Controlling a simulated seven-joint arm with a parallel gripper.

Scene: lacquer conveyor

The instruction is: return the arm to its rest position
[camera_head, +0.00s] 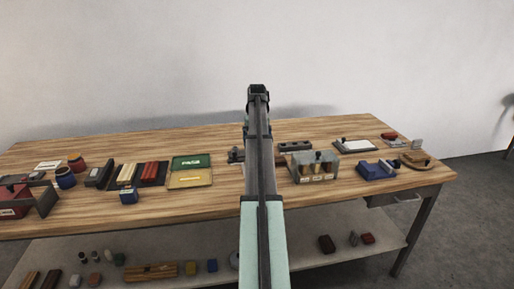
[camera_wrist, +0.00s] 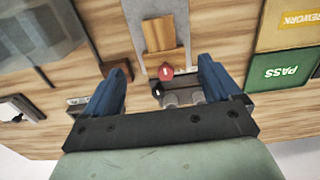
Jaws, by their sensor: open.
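My gripper (camera_wrist: 165,88) shows in the wrist view with its two blue fingers spread apart and nothing between them. Below it in that view, beyond the fingertips, are a red round knob (camera_wrist: 165,73) and a small dark fixture on the wooden table. In the head view my arm stretches forward over the middle of the table (camera_head: 110,212), and its far end (camera_head: 258,90) stands up against the white wall. The arm hides the table's centre strip, and the fingers cannot be made out in the head view.
A lower shelf (camera_head: 340,222) holds small items. The table's back strip is mostly clear.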

